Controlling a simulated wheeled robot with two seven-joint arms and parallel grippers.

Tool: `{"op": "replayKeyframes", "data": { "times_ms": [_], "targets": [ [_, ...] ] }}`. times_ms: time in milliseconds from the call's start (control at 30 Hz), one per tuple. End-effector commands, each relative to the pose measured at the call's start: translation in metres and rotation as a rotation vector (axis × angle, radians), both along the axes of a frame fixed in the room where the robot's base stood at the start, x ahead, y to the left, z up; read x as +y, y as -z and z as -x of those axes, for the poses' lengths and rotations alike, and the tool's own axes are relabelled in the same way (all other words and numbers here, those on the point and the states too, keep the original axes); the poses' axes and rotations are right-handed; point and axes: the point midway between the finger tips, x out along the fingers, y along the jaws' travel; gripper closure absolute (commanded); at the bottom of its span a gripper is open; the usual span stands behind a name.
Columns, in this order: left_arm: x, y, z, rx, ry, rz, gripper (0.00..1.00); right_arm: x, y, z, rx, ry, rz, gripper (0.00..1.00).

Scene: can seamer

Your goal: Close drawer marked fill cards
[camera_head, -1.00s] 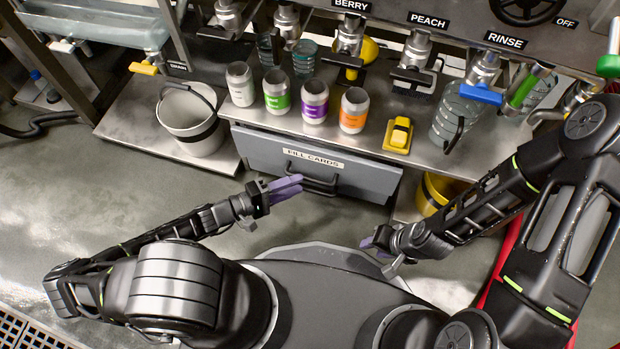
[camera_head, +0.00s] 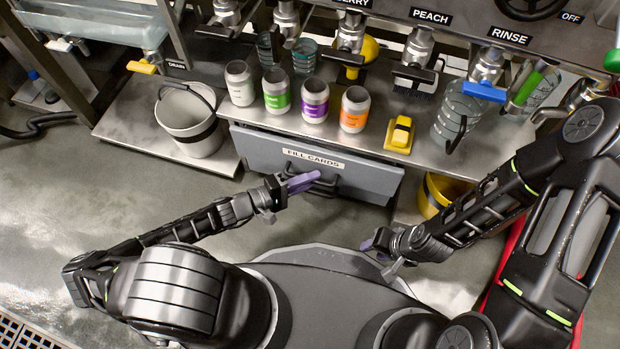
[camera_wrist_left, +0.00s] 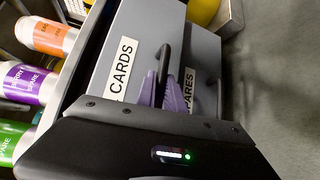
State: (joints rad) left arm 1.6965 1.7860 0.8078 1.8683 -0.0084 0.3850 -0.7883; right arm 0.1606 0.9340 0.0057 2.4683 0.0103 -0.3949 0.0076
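The drawer marked FILL CARDS (camera_head: 350,176) has a grey front under the counter, with a white label (camera_head: 313,160) and a dark bar handle (camera_head: 325,187). I cannot tell how far out it stands; its inside is hidden. My left gripper (camera_head: 302,183) is in front of the drawer, its purple fingers at the handle. In the left wrist view, the fingers (camera_wrist_left: 162,92) appear close together beside the black handle (camera_wrist_left: 161,72); contact is unclear. The label's word CARDS (camera_wrist_left: 122,66) shows there. My right gripper (camera_head: 376,246) hangs low, away from the drawer; its opening is unclear.
A second label ending in PARES (camera_wrist_left: 188,88) shows beyond the handle. Several labelled cans (camera_head: 315,100) and a yellow block (camera_head: 400,134) stand on the counter. A white bucket (camera_head: 190,125) is left of the drawer, a yellow bucket (camera_head: 437,193) right. The floor in front is clear.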

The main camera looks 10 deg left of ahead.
Motion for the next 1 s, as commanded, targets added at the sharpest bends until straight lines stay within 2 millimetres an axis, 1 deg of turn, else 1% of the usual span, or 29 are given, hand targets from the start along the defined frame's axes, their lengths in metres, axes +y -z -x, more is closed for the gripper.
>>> {"op": "replayKeyframes", "data": {
  "times_ms": [33,100,1000],
  "targets": [
    [0.0001,0.0002,0.0001,0.000,0.000,0.000,0.94,0.0000,0.0000,0.0000,0.000,0.000,0.000,0.64],
    [0.0001,0.0003,0.0001,0.001,0.000,-0.001,1.00,-0.0001,0.0000,0.0000,0.000,0.000,0.000,0.64],
    [0.0002,0.0006,0.0003,0.001,0.000,-0.001,1.00,-0.0001,0.0000,0.0000,0.000,0.000,0.000,0.64]
  ]
}}
